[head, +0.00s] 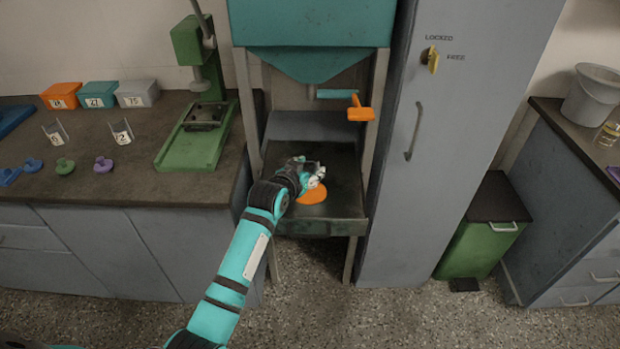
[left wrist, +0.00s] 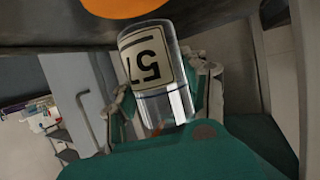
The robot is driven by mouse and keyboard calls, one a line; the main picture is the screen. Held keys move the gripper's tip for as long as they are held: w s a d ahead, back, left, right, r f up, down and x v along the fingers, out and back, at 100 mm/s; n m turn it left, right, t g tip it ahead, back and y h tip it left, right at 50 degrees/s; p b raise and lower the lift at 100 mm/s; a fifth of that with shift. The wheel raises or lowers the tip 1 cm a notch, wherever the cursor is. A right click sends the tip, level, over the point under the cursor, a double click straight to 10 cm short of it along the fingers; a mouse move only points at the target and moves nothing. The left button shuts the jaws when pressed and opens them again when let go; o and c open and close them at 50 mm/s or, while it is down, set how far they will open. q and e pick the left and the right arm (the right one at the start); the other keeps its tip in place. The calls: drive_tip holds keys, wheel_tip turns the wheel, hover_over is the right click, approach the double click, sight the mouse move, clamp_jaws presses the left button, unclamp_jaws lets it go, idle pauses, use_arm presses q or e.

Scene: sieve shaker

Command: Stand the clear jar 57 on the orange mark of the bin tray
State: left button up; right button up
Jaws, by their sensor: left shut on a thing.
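The clear jar 57 (left wrist: 178,102) is between the fingers of my left gripper (left wrist: 165,105) in the left wrist view. My left gripper is shut on it. Its cream label reads 57, upside down in that picture. The orange mark (head: 312,195) is a disc on the dark bin tray (head: 345,198) under the hopper. In the head view my left gripper (head: 314,172) is over the mark's back part and mostly hides the jar.
Frame posts stand on both sides of the tray, with a teal hopper (head: 315,62) and orange handle (head: 360,110) above. A grey cabinet (head: 440,140) is close on the right. The left bench holds a green press (head: 190,150) and several small bins.

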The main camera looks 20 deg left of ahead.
use_arm(q)
drive_tip(key=shift+w+d+f, duration=0.1)
drive_tip(key=shift+w+d, duration=0.05)
drive_tip(key=shift+w, duration=0.05)
drive_tip(key=shift+f, duration=1.65)
drive_tip(key=o, duration=1.2)
drive_tip(key=shift+f, duration=0.1)
drive_tip(key=shift+s, duration=0.1)
drive_tip(key=p+v, duration=0.1)
drive_tip(key=v, duration=1.1)
